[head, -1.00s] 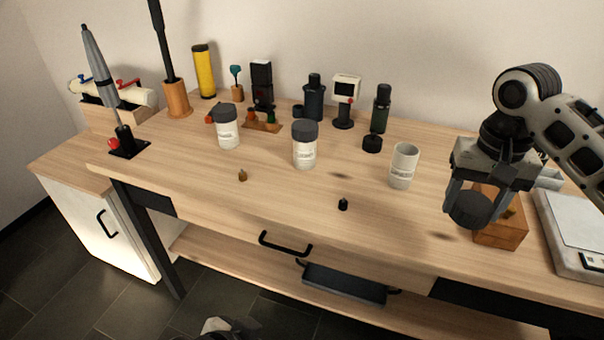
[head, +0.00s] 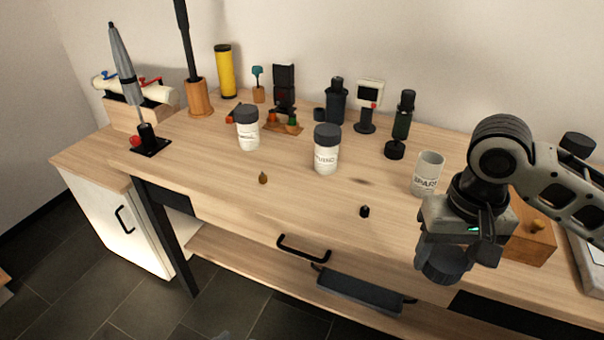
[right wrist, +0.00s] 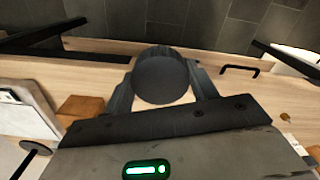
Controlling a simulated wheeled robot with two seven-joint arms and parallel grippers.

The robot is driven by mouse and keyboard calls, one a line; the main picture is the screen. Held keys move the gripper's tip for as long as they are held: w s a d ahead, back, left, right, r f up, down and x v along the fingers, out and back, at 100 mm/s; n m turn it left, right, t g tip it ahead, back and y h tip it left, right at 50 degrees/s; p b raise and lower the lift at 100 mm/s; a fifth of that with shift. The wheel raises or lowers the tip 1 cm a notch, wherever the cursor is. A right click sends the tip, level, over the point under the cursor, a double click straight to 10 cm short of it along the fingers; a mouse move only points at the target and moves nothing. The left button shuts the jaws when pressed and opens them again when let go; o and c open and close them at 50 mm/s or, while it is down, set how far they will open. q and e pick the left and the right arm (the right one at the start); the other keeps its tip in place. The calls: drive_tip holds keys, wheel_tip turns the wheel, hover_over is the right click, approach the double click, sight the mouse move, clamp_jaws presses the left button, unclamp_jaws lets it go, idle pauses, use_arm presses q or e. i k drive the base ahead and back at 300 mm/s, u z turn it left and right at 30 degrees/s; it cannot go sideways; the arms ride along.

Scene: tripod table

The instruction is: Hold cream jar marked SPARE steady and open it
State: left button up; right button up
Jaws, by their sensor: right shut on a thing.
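The cream jar marked SPARE (head: 426,178) is a white, open-topped cylinder standing upright on the table, right of the middle in the head view. No lid is on it. My right gripper (head: 448,262) is shut on a dark grey round lid (right wrist: 160,80), which shows between the two fingers in the right wrist view. The gripper and lid are in front of the jar, toward the table's front edge, and apart from it. My left gripper is not in view; nothing holds the jar.
Two white jars with dark lids, a left one (head: 247,132) and a middle one (head: 326,152), stand on the table (head: 300,200). A small black piece (head: 365,212) lies near the front. A wooden block (head: 530,245) is beside my right arm. Bottles and tools line the back.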

sight(429, 165)
drive_tip(key=i, duration=0.35)
drive_tip(key=u, duration=1)
